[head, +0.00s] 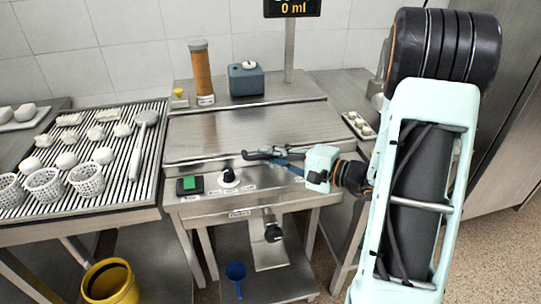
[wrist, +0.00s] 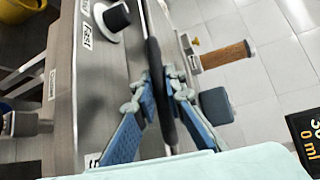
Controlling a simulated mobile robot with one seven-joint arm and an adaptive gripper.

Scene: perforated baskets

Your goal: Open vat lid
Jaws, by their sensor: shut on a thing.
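The vat lid (head: 245,130) is a flat brushed-metal panel on top of the steel vat unit. It looks level and lies over the vat, so the inside is hidden. A black bar handle (head: 252,156) runs along its front edge. My gripper (head: 280,160) reaches in from the right and is at this handle. In the wrist view my gripper (wrist: 160,88) has its blue fingers on either side of the black handle (wrist: 153,55), shut on it.
The front panel has a green button (head: 190,184) and a black knob (head: 229,175); a valve handle (head: 272,230) juts out below. Behind the lid stand an orange cylinder (head: 202,75) and a blue-grey box (head: 246,80). A ribbed rack (head: 120,185) with baskets is at left.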

